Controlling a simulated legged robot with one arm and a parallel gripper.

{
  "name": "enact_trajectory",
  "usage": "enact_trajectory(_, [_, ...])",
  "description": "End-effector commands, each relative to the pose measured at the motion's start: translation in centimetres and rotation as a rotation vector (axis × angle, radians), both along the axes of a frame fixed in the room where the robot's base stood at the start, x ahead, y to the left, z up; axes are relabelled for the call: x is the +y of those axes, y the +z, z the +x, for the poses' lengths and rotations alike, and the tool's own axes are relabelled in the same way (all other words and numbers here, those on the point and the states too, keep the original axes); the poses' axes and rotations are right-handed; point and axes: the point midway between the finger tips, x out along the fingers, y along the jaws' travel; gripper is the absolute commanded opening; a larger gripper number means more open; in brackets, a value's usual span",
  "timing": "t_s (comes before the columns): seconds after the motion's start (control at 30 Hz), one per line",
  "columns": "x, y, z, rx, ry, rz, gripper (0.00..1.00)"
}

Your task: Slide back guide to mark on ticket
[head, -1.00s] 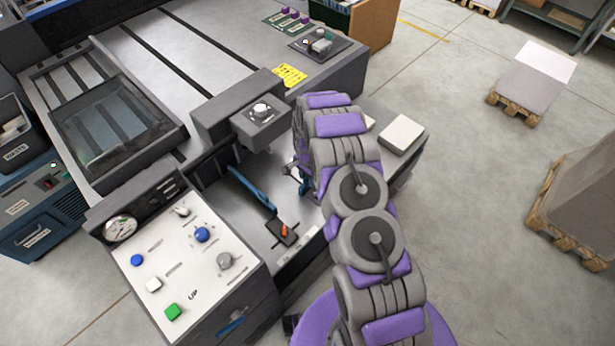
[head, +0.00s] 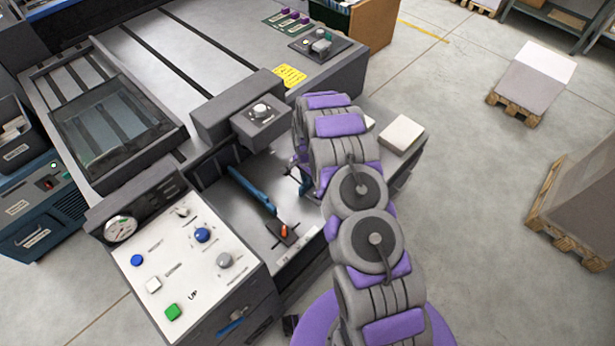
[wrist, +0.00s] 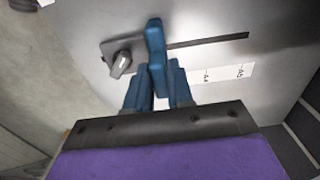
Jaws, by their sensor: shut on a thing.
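In the wrist view my gripper (wrist: 157,66) is shut on a blue upright handle (wrist: 154,36), which looks like the back guide. The handle stands at the left end of a dark slot (wrist: 210,41) in a pale metal plate. A white scale strip (wrist: 222,73) with printed marks, including what reads as A4 and A5, lies beside the slot. A grey knob (wrist: 121,63) on a dark base sits left of the handle. In the head view my arm hides most of the gripper (head: 304,180). I cannot make out the ticket.
In the head view a long blue bar (head: 252,190) and an orange lever (head: 284,231) sit on the metal table left of my gripper. A control panel (head: 190,255) stands at front left. A grey housing (head: 240,105) is behind.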

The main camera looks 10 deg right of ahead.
Motion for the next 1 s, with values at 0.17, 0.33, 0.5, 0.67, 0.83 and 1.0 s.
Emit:
enact_trajectory(0.17, [0.6, 0.0, 1.1, -0.006, 0.001, -0.001, 0.00])
enact_trajectory(0.33, [1.9, 0.1, 3.2, -0.007, 0.002, -0.001, 0.00])
enact_trajectory(0.5, [3.0, 0.0, 4.8, -0.004, 0.000, -0.001, 0.00])
enact_trajectory(0.67, [3.7, 0.1, 5.8, -0.006, 0.001, 0.000, 0.00])
enact_trajectory(0.83, [3.9, 0.1, 6.1, -0.003, 0.000, 0.001, 0.00])
enact_trajectory(1.0, [3.9, 0.1, 6.1, -0.003, 0.000, 0.001, 0.00])
